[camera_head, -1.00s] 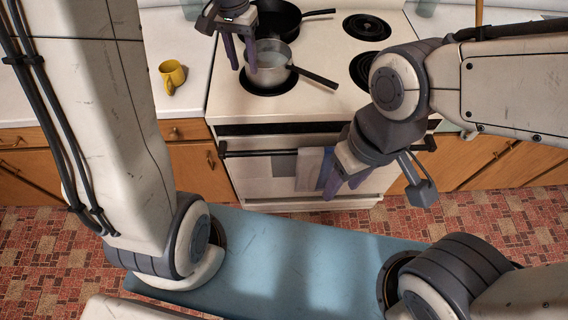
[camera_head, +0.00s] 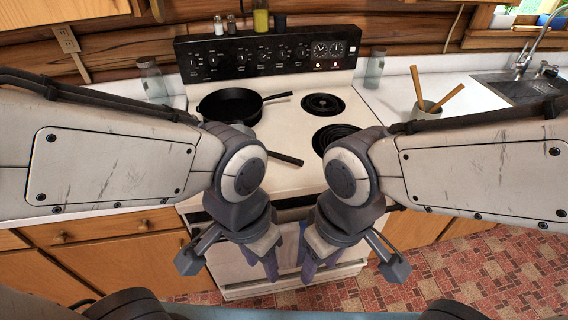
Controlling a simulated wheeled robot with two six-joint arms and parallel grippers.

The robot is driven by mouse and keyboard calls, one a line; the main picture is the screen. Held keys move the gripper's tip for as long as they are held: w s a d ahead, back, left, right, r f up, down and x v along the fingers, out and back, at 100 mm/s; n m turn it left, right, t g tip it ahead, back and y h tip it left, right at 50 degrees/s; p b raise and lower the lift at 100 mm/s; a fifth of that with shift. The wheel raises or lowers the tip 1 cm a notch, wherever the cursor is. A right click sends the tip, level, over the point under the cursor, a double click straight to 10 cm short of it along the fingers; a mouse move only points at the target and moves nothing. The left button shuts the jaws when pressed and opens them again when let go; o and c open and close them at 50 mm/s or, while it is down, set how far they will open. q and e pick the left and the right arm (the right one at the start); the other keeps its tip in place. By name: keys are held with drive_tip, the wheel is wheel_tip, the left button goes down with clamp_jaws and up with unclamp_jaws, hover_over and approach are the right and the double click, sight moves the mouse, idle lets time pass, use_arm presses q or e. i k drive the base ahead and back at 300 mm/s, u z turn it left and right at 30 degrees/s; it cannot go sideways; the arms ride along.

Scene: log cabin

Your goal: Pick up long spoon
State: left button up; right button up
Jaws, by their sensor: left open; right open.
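Two wooden utensil handles (camera_head: 450,96) stick up from a grey holder (camera_head: 426,108) on the right counter. Their lower ends are hidden inside the holder, so I cannot tell whether either is the long spoon. My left gripper (camera_head: 262,264) hangs open, fingers down, in front of the stove. My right gripper (camera_head: 306,264) hangs open close beside it, also in front of the stove. Both are empty and well to the left of the holder. My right forearm passes in front of the holder's lower part.
The stove (camera_head: 300,180) stands in the middle, with a black pan (camera_head: 230,105) at back left and a pot handle (camera_head: 285,158) showing behind my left arm. Glass jars (camera_head: 374,70) stand on both counters. A sink (camera_head: 520,88) is at far right.

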sight(413, 69)
drive_tip(key=z, duration=1.4)
drive_tip(key=i, duration=0.55)
drive_tip(key=z, duration=0.85)
drive_tip(key=i, duration=0.65)
drive_tip(key=u, duration=0.65)
drive_tip(key=i, duration=0.55)
drive_tip(key=u, duration=0.65)
